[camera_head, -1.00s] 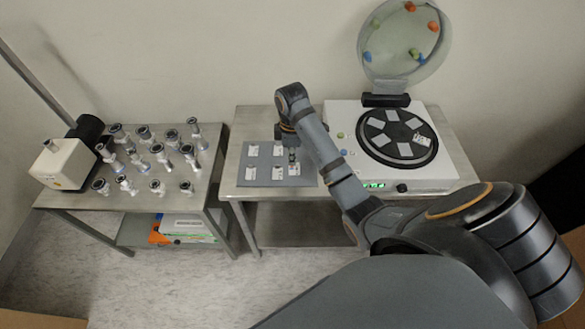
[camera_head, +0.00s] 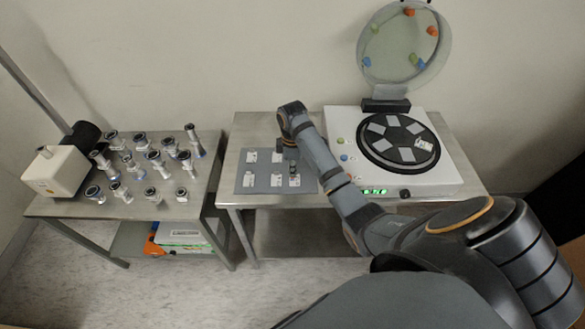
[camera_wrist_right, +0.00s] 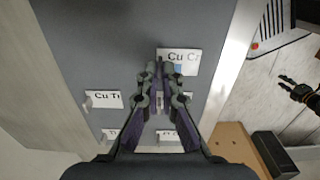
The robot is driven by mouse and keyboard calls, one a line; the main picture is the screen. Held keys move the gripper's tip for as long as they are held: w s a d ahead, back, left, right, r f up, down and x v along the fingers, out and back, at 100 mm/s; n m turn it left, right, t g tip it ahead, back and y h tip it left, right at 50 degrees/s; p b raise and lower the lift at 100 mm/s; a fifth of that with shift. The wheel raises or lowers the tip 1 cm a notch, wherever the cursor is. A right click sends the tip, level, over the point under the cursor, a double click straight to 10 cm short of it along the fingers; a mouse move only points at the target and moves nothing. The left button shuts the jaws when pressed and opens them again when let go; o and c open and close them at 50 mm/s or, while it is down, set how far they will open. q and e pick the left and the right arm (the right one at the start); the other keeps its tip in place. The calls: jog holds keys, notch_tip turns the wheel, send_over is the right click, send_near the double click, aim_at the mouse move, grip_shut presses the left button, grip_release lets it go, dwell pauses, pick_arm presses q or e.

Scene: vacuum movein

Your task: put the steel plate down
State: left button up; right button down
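In the head view my right gripper (camera_head: 290,162) is low over the right part of the grey mat (camera_head: 262,190) on the middle table. In the right wrist view its two fingertips (camera_wrist_right: 160,72) are close together, with a narrow gap. I cannot make out a steel plate between them. A plate labelled "Cu C…" (camera_wrist_right: 182,57) lies beside the fingertips, partly hidden. One labelled "Cu Ti" (camera_wrist_right: 104,99) lies to the left. Other labelled plates sit behind the fingers. My left gripper (camera_wrist_right: 298,92) shows at the right edge of the wrist view, fingers apart and seemingly empty.
A white machine (camera_head: 343,120) stands right of the mat, its round lid (camera_head: 400,45) open; several plates lie on its black disc (camera_head: 398,142). The left table (camera_head: 60,208) holds several metal fittings and a pump (camera_head: 55,170).

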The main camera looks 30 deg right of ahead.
jog(key=c, duration=1.5)
grip_release()
notch_tip(320, 180, up, 6)
jog(key=shift+f+p, duration=0.15)
jog(key=shift+p, duration=0.55)
notch_tip(320, 180, up, 7)
jog(key=p, duration=0.6)
jog(key=shift+f, duration=0.2)
